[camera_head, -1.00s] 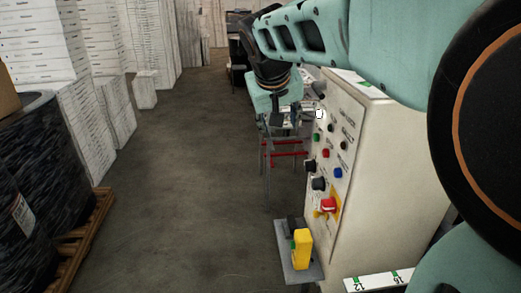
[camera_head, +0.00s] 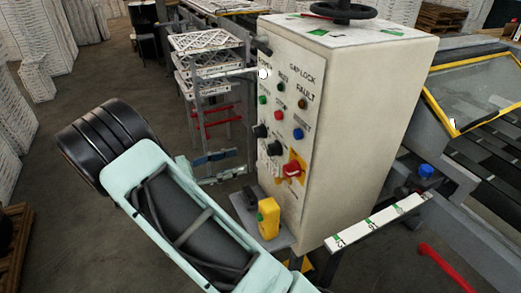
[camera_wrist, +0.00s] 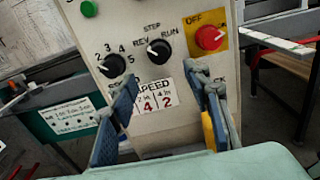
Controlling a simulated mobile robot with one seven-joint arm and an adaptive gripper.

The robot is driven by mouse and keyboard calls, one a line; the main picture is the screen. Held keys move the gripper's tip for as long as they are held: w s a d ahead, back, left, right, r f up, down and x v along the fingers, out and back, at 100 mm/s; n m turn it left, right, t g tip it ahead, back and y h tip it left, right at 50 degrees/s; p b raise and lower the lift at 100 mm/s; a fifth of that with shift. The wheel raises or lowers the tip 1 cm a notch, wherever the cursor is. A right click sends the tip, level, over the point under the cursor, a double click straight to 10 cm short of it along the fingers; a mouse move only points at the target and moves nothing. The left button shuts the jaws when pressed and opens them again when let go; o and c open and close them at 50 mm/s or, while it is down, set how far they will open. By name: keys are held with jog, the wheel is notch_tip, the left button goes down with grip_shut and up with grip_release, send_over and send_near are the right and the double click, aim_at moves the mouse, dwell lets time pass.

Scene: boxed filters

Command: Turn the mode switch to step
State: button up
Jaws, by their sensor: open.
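The mode switch (camera_wrist: 159,51) is a black knob with a white pointer mark, on the cream control panel under the words REV, STEP and RUN. Its pointer is tilted up and left, toward REV.
A black speed knob (camera_wrist: 112,66) sits left of the mode switch. A green button (camera_wrist: 89,9) is above. A yellow device (camera_head: 268,218) stands on a small shelf below the panel. White crates (camera_head: 208,60) stand behind.

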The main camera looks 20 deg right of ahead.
aim_at(269, 151)
jog(key=d+p, duration=0.1)
jog(key=d, duration=0.9)
jog(key=shift+w+d+f, duration=0.1)
jog(key=shift+w+d, duration=0.05)
jog(key=shift+d, duration=0.25)
jog(key=shift+c, duration=0.3)
jog(key=c, duration=1.1)
